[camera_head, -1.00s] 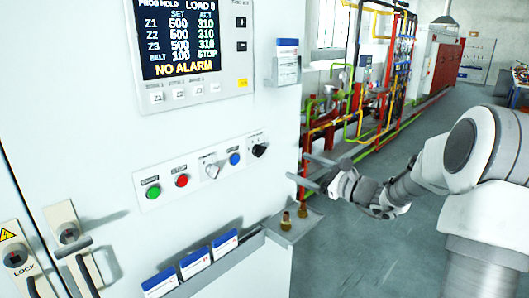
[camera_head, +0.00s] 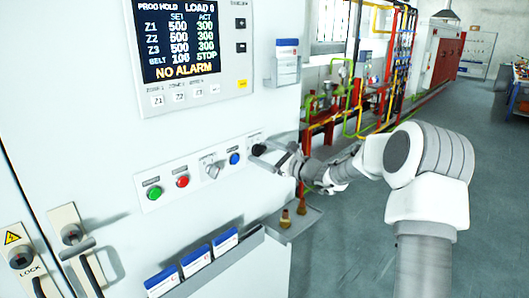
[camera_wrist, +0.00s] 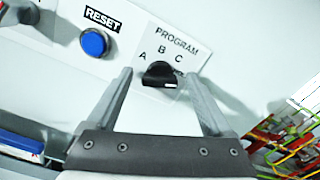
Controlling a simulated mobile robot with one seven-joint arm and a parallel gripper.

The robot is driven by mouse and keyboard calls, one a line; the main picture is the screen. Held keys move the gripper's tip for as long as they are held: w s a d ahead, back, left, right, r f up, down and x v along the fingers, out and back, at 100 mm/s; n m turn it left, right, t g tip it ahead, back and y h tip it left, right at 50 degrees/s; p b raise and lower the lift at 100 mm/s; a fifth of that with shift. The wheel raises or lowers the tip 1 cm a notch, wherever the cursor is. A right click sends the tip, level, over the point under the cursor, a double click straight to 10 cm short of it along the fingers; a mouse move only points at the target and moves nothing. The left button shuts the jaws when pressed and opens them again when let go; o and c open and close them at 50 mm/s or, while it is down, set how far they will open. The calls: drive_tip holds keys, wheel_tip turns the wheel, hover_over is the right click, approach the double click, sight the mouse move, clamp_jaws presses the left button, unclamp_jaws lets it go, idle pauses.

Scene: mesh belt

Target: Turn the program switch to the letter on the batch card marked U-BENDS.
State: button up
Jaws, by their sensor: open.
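The program switch is a black knob (camera_wrist: 158,74) on a white plate, with letters A, B and C above it in the wrist view. A pale mark shows at the knob's lower right; marking to its right is partly hidden. It also shows in the head view (camera_head: 257,150), at the right end of the control row. My gripper (camera_wrist: 160,82) is open, one finger on each side of the knob; contact is unclear. Three batch cards, left (camera_head: 161,282), middle (camera_head: 196,261) and right (camera_head: 225,241), stand on the ledge. Their text is too small to read.
Left of the switch are a blue reset button (camera_wrist: 94,43), a selector (camera_head: 212,170), a red button (camera_head: 182,181) and a green button (camera_head: 154,192). A card holder (camera_head: 287,68) is above. A shelf with brass fittings (camera_head: 285,218) juts out below. Floor at right is clear.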

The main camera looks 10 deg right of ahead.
clamp_jaws()
idle(0.3)
drive_tip(key=shift+f+n+b, duration=0.15)
drive_tip(key=shift+n+b, duration=0.15)
drive_tip(key=shift+b, duration=0.45)
drive_tip(key=shift+f+b, duration=0.1)
drive_tip(key=shift+b, duration=0.45)
drive_tip(key=n+b, duration=0.8)
drive_tip(key=b, duration=0.6)
drive_tip(key=n+b, duration=0.9)
drive_tip(key=b, duration=0.6)
drive_tip(key=shift+s+a+f, duration=0.1)
drive_tip(key=shift+f, duration=0.05)
drive_tip(key=shift+n, duration=0.3)
